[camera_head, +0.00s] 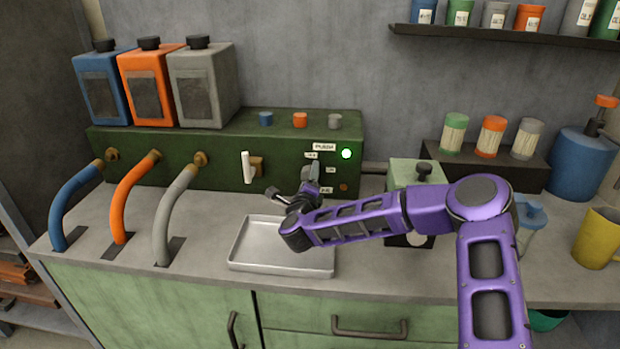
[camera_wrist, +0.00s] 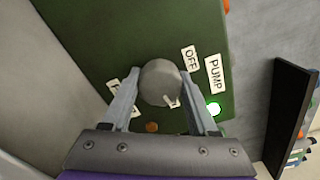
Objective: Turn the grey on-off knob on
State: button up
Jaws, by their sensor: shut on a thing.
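The grey knob (camera_wrist: 160,83) is on the front of the green panel (camera_wrist: 107,40), between the two fingers of my gripper (camera_wrist: 161,91) in the wrist view. My gripper is shut on it, with a finger on each side. A green lamp (camera_wrist: 213,107) glows. In the head view my gripper (camera_head: 308,180) is against the panel (camera_head: 222,178) and largely covers the knob.
A white lever (camera_head: 248,167) stands left of the knob. A metal tray (camera_head: 270,262) lies below on the counter. Blue, orange and grey hoses (camera_head: 130,200) curve down at the left. A pale green box (camera_head: 417,174) stands close to my arm on the right.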

jog(key=shift+a+m, duration=0.1)
jog(key=shift+m, duration=0.9)
jog(key=o, duration=1.4)
jog(key=shift+s, duration=0.1)
jog(key=s, duration=1.1)
jog(key=s+p, duration=0.1)
jog(key=s, duration=0.5)
jog(key=shift+s+a, duration=0.2)
jog(key=shift+a, duration=0.05)
